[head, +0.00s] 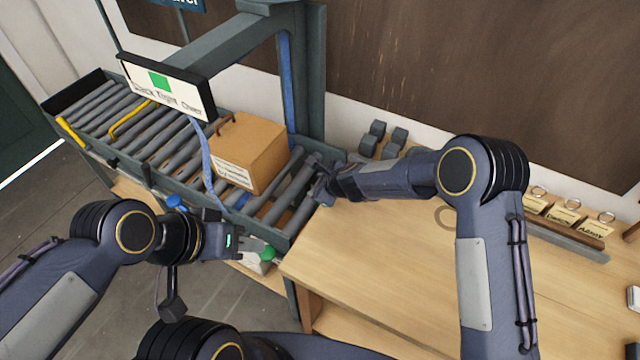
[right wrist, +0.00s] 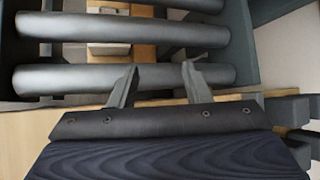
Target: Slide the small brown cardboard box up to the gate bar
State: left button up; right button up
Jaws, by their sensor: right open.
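The small brown cardboard box (head: 258,145) sits on the roller conveyor (head: 285,205), near its right end, with a white label on its near side. A yellow bar (head: 130,118) crosses the rollers to the left of the box, with bare rollers between them; I take it for the gate bar. My right gripper (head: 322,190) is open and empty at the conveyor's right end, apart from the box. In the right wrist view its two fingers (right wrist: 158,77) stand spread before the grey rollers (right wrist: 120,78). My left gripper (head: 230,240) is in front of the conveyor; its jaws are unclear.
A sign with a green square (head: 160,85) hangs over the rollers, and a blue strap (head: 208,165) runs down beside the box. A dark upright post (head: 310,80) stands behind. The wooden table (head: 370,250) is mostly clear, with tagged rings (head: 567,212) at right.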

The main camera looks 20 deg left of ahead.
jog(key=d+r, duration=0.1)
jog(key=s+d+b, duration=0.1)
jog(key=d, duration=0.1)
jog(key=d+r, duration=0.1)
jog(key=d, duration=0.1)
jog(key=shift+s+d+r, duration=0.1)
jog(key=shift+s+r, duration=0.05)
jog(key=shift+r, duration=0.2)
jog(key=shift+s+d+r, duration=0.1)
jog(key=shift+d+r, duration=0.05)
jog(key=shift+d, duration=0.15)
